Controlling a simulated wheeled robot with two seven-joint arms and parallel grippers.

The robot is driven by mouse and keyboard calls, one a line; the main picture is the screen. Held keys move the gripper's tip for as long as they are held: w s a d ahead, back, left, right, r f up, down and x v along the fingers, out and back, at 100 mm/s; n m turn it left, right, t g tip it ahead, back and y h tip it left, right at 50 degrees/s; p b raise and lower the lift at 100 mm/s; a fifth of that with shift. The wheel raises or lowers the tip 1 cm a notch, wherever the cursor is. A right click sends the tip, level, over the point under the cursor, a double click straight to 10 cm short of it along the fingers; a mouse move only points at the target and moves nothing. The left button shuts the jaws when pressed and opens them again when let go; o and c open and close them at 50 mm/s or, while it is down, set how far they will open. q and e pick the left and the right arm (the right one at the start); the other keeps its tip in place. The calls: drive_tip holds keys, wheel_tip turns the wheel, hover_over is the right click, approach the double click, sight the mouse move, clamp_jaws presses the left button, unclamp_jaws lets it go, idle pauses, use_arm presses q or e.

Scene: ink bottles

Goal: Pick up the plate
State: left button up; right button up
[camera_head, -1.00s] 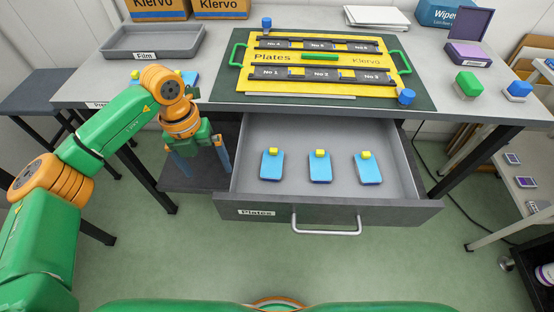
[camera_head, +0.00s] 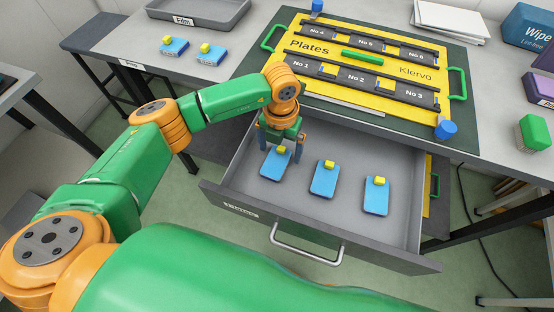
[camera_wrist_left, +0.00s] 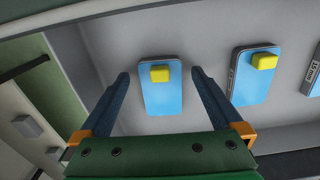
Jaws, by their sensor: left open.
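Three blue plates with yellow knobs lie in the open drawer: the left plate (camera_head: 275,163), the middle plate (camera_head: 324,181) and the right plate (camera_head: 376,197). My left gripper (camera_head: 279,154) is open over the left plate, its fingers on either side of the yellow knob in the head view. In the left wrist view the open fingers (camera_wrist_left: 160,80) point towards a plate (camera_wrist_left: 160,97) with its yellow knob between them. A second plate (camera_wrist_left: 254,78) lies to the right. Whether the fingers touch the plate, I cannot tell. My right gripper is not in view.
The drawer (camera_head: 408,228) is pulled out, with its handle (camera_head: 305,254) at the front. Above it, a yellow board (camera_head: 335,47) marked Plates lies on a dark green mat (camera_head: 255,62). Two more blue plates (camera_head: 211,55) lie on the table at left.

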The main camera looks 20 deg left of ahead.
use_arm(q)
drive_tip(key=shift+d, duration=0.1)
drive_tip(key=c, duration=1.4)
drive_tip(key=shift+r, duration=0.1)
drive_tip(key=shift+c, duration=0.2)
